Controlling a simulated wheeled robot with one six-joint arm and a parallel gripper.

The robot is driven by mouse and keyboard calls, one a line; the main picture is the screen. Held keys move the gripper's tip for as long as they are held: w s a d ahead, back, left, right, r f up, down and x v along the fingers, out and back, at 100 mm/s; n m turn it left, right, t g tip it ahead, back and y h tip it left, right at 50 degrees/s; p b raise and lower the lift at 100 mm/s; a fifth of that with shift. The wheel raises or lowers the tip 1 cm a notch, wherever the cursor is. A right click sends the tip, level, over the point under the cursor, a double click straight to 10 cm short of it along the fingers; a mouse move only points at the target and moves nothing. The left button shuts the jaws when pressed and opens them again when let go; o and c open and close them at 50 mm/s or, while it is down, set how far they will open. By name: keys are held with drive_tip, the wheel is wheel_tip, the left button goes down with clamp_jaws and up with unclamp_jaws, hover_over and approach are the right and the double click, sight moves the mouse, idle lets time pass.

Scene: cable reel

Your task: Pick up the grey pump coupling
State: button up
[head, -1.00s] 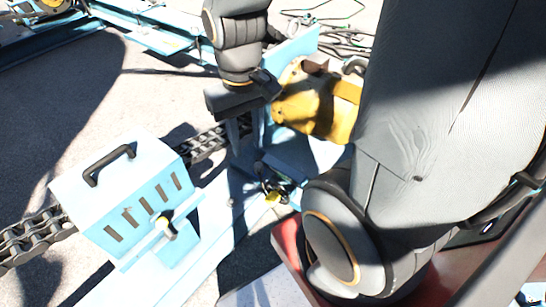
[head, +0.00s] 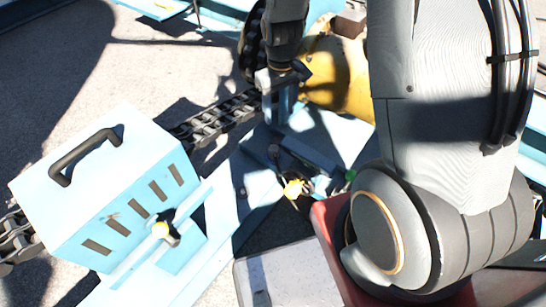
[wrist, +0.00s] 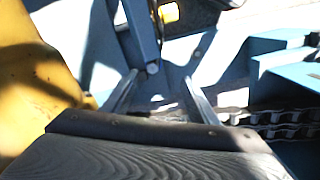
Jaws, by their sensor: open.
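My gripper (head: 281,112) points down beside the yellow motor-like housing (head: 333,75), above the light blue frame. In the wrist view its two grey fingers (wrist: 160,100) stand apart with nothing clearly held between them. Beyond the fingers are blue frame parts in strong light and shadow. I cannot pick out the grey pump coupling with certainty in either view. A small dark fitting with a yellow part (head: 293,188) lies on the frame below the gripper in the head view.
A light blue slotted cover (head: 120,205) with a black handle (head: 85,153) stands at the left. A dark chain (head: 222,118) runs from it toward the gripper. The yellow housing fills the left of the wrist view (wrist: 35,90). Open paving (head: 130,75) lies behind the cover.

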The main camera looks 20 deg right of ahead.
drive_tip(key=shift+n, duration=0.8)
drive_tip(key=w+f+b, duration=0.2)
drive_tip(key=f, duration=0.5)
drive_tip(key=w+f+b, duration=0.2)
drive_tip(key=f, duration=0.5)
drive_tip(key=w+f+b, duration=0.2)
drive_tip(key=f, duration=0.6)
drive_tip(key=shift+w, duration=0.4)
wheel_tip(320, 180, down, 6)
drive_tip(key=shift+r+b, duration=0.1)
drive_tip(key=shift+b, duration=0.7)
drive_tip(key=c, duration=1.3)
wheel_tip(320, 180, up, 10)
drive_tip(key=shift+r+p, duration=0.1)
drive_tip(key=shift+p, duration=1.05)
wheel_tip(320, 180, up, 5)
drive_tip(key=p, duration=0.4)
hover_over(273, 147)
drive_tip(key=s+r+m+p, duration=0.1)
drive_tip(key=s+r+p, duration=0.3)
drive_tip(key=r+p, duration=0.1)
drive_tip(key=s+r+m+p, duration=0.1)
drive_tip(key=s+r+p, duration=0.2)
drive_tip(key=r+p, duration=0.2)
drive_tip(key=s+r+m+p, duration=0.2)
drive_tip(key=s+r+p, duration=0.2)
drive_tip(key=r, duration=0.5)
drive_tip(key=shift+s+d+r+p, duration=0.15)
drive_tip(key=shift+s+r+p, duration=0.1)
drive_tip(key=shift+s+p, duration=0.15)
